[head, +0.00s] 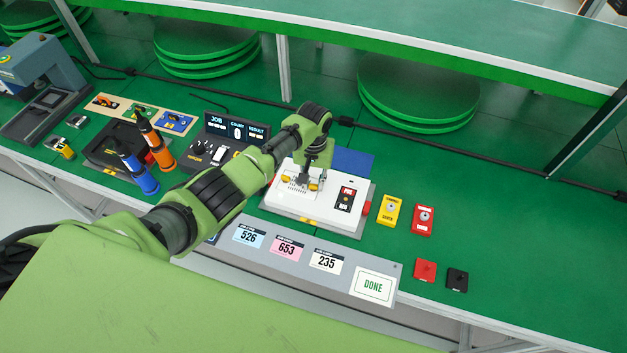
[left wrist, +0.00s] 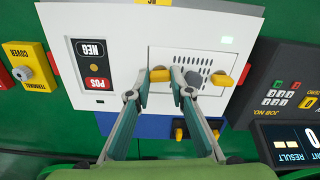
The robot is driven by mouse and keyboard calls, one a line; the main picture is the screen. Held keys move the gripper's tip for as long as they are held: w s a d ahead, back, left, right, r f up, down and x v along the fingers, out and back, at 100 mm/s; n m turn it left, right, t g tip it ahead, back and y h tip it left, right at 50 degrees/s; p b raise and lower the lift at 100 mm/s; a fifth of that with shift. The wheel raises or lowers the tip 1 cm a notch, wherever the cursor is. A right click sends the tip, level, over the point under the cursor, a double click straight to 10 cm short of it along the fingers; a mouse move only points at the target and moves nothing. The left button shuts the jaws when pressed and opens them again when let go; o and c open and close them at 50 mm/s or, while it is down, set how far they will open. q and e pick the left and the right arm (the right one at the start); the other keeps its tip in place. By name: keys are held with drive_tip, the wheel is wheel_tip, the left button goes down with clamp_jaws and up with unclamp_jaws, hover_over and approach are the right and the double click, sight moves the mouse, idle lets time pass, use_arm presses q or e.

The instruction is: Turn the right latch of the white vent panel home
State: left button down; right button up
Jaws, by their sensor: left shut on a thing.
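The white vent panel (left wrist: 168,57) with its rows of dark slots is set in a white unit (left wrist: 100,20). In the head view the unit (head: 335,217) stands on the green bench, and my gripper partly covers the vent panel. The right latch (left wrist: 160,74) is a small yellow tab, which shows on the left in the wrist view. My left gripper (left wrist: 158,82) is shut on it, one fingertip at each end. In the head view this gripper (head: 308,180) points down onto the panel. The other yellow latch (left wrist: 223,79) is apart from the fingers. My right gripper is not in view.
A POS/NEG block (head: 348,195) sits beside the vent panel. A yellow terminal cover (head: 388,211) and red blocks stand to the right. A dark job display (head: 237,130) and blue and orange tools (head: 155,143) stand left. The bench at far right is clear.

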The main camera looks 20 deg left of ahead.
sight(314, 185)
use_arm(q)
drive_tip(key=shift+m, duration=0.6)
drive_tip(key=c, duration=1.8)
unclamp_jaws()
drive_tip(key=shift+d+r, duration=0.1)
drive_tip(key=shift+r, duration=3.9)
drive_tip(key=shift+s, duration=0.1)
